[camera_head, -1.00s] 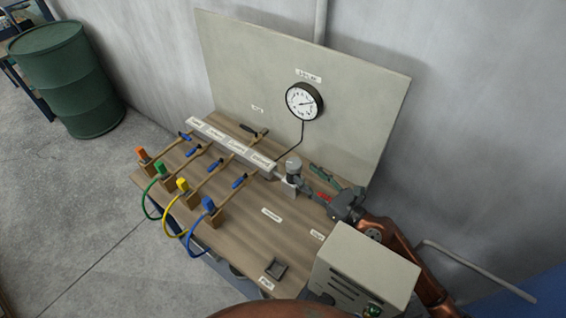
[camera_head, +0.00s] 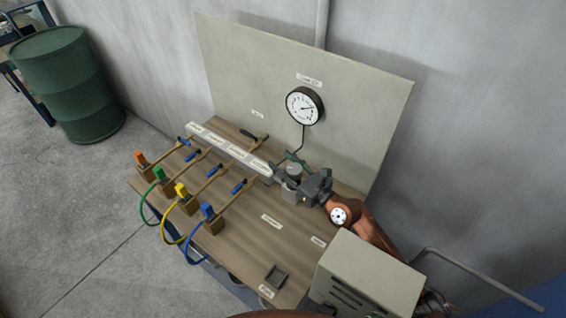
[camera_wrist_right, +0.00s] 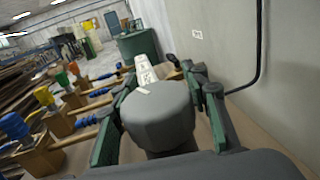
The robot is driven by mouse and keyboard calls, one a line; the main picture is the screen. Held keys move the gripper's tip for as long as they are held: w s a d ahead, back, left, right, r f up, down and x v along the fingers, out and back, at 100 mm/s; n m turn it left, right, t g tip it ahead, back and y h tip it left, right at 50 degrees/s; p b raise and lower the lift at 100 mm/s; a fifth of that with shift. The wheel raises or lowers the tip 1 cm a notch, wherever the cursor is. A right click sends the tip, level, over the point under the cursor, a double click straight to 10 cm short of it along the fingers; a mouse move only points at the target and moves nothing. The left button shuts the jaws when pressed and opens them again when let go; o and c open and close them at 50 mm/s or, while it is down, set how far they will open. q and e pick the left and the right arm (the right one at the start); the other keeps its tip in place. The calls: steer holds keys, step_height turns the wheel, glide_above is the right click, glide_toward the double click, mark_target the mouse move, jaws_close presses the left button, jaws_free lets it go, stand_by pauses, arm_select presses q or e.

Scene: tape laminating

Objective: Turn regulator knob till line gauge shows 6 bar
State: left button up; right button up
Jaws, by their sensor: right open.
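The regulator knob (camera_wrist_right: 160,112) is a grey faceted cap in the middle of the right wrist view. It also shows in the head view (camera_head: 293,171), near the right end of the white labelled manifold. My right gripper (camera_wrist_right: 165,90) is open, with its green and grey fingers on either side of the knob. I cannot tell whether they touch it. In the head view my right gripper (camera_head: 297,172) comes in from the right. The line gauge (camera_head: 304,106) is a round white dial with a black rim on the back panel; its numbers are too small to read. My left gripper is not in view.
Several blue-handled valves (camera_head: 238,186) branch from the manifold (camera_head: 229,151) toward colored fittings with hoses. A beige box (camera_head: 368,275) stands at the bench's right front, close to my right arm. A small dark tray (camera_head: 277,276) lies at the front.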

steer(key=shift+c, duration=0.4)
steer(key=shift+w+a, duration=0.1)
steer(key=c, duration=1.1)
steer(key=shift+o, duration=0.2)
